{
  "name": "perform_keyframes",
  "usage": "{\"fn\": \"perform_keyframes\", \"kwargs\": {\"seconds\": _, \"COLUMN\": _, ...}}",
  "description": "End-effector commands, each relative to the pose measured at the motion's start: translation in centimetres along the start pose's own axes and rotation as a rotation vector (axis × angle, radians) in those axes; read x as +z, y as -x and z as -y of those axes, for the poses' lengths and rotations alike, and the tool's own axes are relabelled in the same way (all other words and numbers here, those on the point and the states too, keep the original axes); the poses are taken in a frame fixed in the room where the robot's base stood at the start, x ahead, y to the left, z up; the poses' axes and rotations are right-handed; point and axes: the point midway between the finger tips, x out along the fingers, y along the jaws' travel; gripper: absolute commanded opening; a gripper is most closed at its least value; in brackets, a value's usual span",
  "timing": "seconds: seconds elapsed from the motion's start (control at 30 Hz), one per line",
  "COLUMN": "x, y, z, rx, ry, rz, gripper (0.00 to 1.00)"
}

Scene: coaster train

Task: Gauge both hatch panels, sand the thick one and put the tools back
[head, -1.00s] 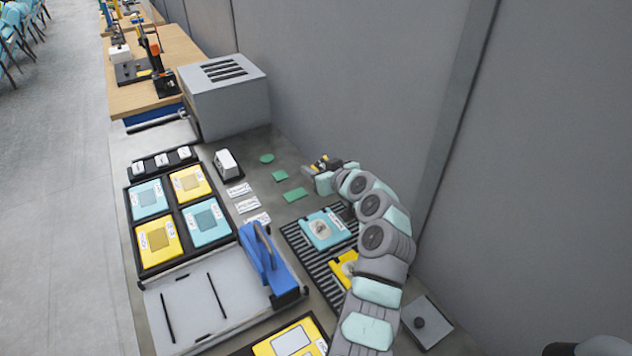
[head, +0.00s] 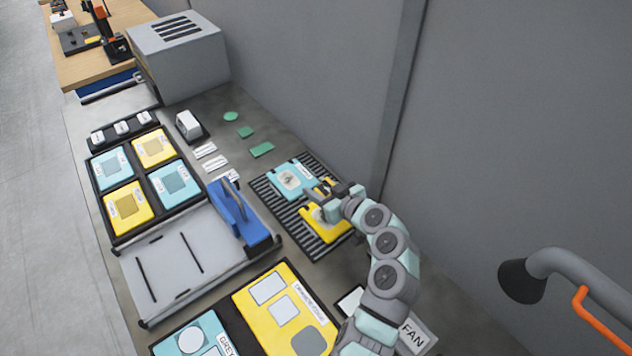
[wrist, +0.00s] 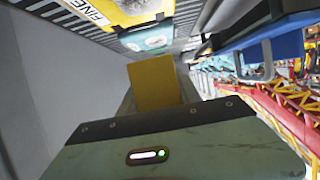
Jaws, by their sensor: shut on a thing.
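My gripper (head: 322,190) is over the yellow piece (head: 325,226) on the slatted mat (head: 270,205). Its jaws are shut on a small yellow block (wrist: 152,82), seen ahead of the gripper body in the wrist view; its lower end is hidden. The teal piece (head: 290,179) lies beside the yellow piece on the mat. A yellow piece marked FINE (wrist: 85,12) shows at the wrist view's top left. A black tray holds teal (head: 111,168) and yellow (head: 128,206) panels in its compartments.
A blue-handled device with a pale plate (head: 170,262) stands left of the mat. A yellow board (head: 285,308) lies in front. Green pieces (head: 262,149) and paper slips lie behind the mat. A grey vented box (head: 180,55) stands farther back. The wall is close on the right.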

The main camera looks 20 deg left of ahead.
Motion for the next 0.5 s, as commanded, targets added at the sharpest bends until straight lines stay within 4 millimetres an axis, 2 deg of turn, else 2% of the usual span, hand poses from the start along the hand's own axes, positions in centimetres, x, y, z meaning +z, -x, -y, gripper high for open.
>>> {"fn": "perform_keyframes", "kwargs": {"seconds": 0.5, "x": 4.6, "y": -1.9, "z": 0.0, "rx": -0.001, "ry": -0.002, "rz": 0.001, "gripper": 0.00}}
